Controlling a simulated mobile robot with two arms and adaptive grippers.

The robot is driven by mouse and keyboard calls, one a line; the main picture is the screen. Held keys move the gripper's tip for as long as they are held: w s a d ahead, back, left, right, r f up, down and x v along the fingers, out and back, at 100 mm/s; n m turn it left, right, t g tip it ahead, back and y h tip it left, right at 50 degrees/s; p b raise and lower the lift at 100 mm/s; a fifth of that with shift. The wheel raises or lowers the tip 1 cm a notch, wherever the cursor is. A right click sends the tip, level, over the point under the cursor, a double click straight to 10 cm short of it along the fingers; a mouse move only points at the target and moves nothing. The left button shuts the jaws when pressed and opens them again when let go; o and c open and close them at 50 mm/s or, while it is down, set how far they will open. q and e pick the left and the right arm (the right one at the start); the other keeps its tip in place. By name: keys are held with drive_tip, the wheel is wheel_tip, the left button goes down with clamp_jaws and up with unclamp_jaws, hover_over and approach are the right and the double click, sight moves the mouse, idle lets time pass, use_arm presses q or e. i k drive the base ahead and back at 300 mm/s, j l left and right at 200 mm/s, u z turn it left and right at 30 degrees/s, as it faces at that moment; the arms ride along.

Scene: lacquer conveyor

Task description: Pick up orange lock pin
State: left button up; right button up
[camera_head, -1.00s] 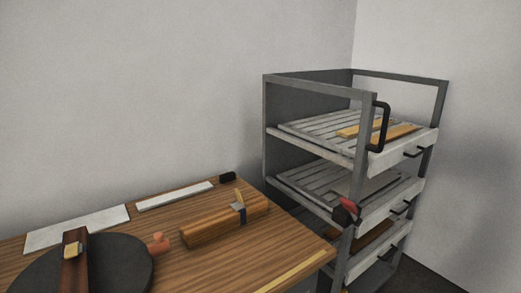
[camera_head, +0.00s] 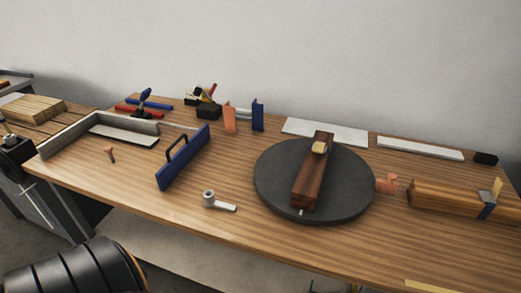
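Two small orange pieces are on the wooden workbench (camera_head: 330,245), and I cannot tell for sure which is the lock pin. A small pin-shaped orange-red piece (camera_head: 109,152) with a wider head lies at the left, in front of a grey angled fence (camera_head: 60,139). A blocky orange piece (camera_head: 387,184) sits at the right edge of the dark round turntable (camera_head: 268,192); whether it touches the disc is unclear. Neither gripper is in view; a dark ribbed part of my own arm shows at the bottom left.
A dark wooden block (camera_head: 310,185) lies across the turntable. A blue plate with a handle (camera_head: 184,158) and a white pipe-shaped piece (camera_head: 218,202) stand between the fence and turntable. A wooden block with a clamp (camera_head: 450,198) lies right. The bench front centre is clear.

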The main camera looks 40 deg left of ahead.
sight(109, 149)
drive_tip(key=u, duration=2.45)
